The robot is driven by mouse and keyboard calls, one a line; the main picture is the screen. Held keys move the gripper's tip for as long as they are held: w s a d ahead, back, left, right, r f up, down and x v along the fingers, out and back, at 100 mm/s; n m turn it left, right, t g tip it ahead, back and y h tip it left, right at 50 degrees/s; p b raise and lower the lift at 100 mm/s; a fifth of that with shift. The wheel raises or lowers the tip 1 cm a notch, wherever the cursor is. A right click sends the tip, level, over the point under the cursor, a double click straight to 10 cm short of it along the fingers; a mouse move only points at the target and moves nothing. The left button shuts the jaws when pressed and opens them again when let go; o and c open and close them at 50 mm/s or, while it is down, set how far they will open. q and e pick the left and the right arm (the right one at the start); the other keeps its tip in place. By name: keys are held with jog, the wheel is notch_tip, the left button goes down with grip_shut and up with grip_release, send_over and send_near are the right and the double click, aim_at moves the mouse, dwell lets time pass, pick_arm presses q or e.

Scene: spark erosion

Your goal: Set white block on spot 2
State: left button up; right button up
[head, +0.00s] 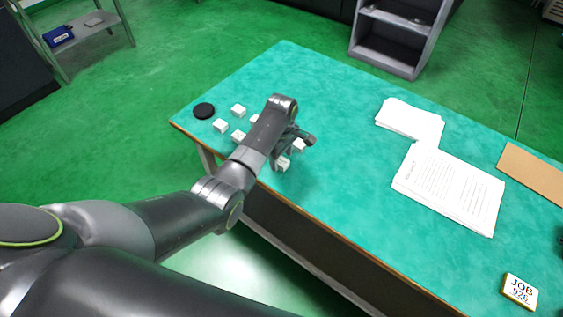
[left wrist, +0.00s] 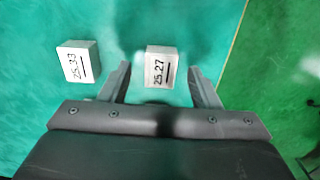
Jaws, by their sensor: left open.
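Several small white blocks stand at the left end of the teal table, among them one (head: 238,111) at the back and one (head: 283,163) by my left gripper (head: 292,149). In the left wrist view my gripper (left wrist: 159,80) is open, with a white block marked 25.27 (left wrist: 160,62) between and just beyond its fingertips. I cannot tell how high the fingers are above it. A second block marked 25.33 (left wrist: 78,62) lies to the left, outside the fingers. I see no mark reading spot 2. My right gripper is not in view.
A black disc (head: 204,110) lies near the table's left corner. Paper stacks (head: 450,190) (head: 410,119), a brown board (head: 532,174) and a JOB sign (head: 520,291) occupy the right side. The table's middle (head: 345,170) is clear. The front edge runs close to the blocks.

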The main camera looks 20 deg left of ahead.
aim_at(281, 161)
pick_arm(q)
jog(key=shift+f, duration=0.65)
jog(key=shift+c, duration=0.5)
grip_shut()
notch_tip(281, 161, up, 10)
